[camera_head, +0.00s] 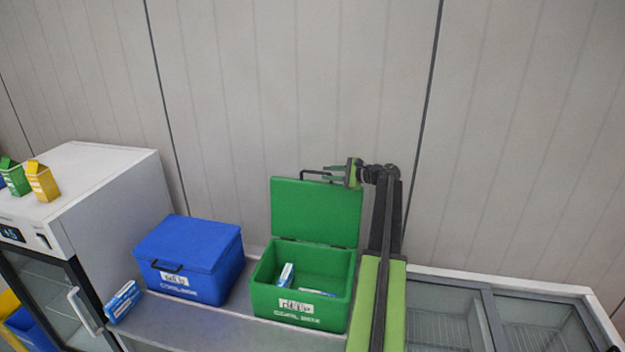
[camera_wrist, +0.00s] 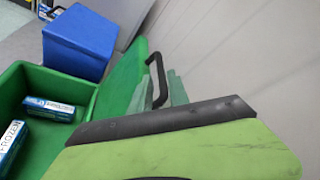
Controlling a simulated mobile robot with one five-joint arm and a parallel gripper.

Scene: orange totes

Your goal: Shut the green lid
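The green cooler box (camera_head: 300,310) stands on the counter with its green lid (camera_head: 315,212) raised upright at the back. A black handle (camera_head: 312,173) sits at the lid's top edge. In the wrist view the lid (camera_wrist: 118,82) rises beside the open box (camera_wrist: 85,92), with the handle (camera_wrist: 153,90) at its edge. My gripper (camera_head: 328,173) is at the lid's top right, close to the handle.
Cartons (camera_head: 286,275) lie inside the green box. A closed blue cooler box (camera_head: 205,262) stands to its left, with a blue-white carton (camera_head: 122,301) nearby. A white glass-door fridge (camera_head: 95,195) is far left. A glass-topped freezer (camera_head: 500,285) is right; the wall is behind.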

